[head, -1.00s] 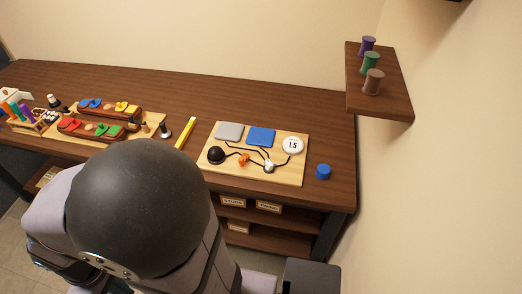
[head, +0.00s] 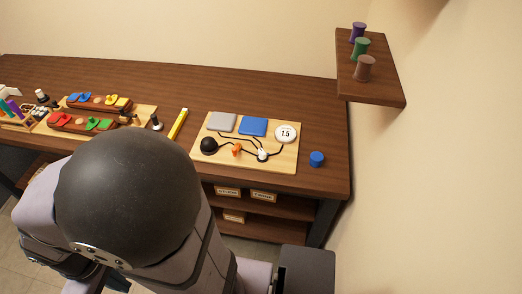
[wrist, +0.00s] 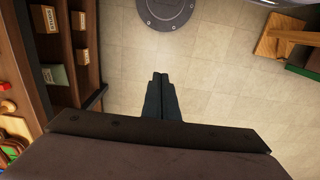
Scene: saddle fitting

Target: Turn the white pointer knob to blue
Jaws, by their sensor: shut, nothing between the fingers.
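The white pointer knob (head: 262,155) sits at the front of a light wooden board (head: 225,164) in the head view. Dark lines run from it towards a grey square (head: 222,122), a blue square (head: 253,127) and a round white dial marked 1.5 (head: 285,133). The knob is too small to tell exactly where its pointer aims. My gripper (wrist: 160,76) shows in the wrist view with its fingers together and empty, above the tiled floor and away from the board. The head view does not show my fingertips.
A black ball-shaped knob (head: 209,145) and an orange piece (head: 237,149) are on the board. A blue cylinder (head: 317,159) stands right of it, a yellow bar (head: 178,123) left. A shelf (head: 374,85) with spools juts from the right wall. Cubbies (wrist: 81,60) line the wrist view's left.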

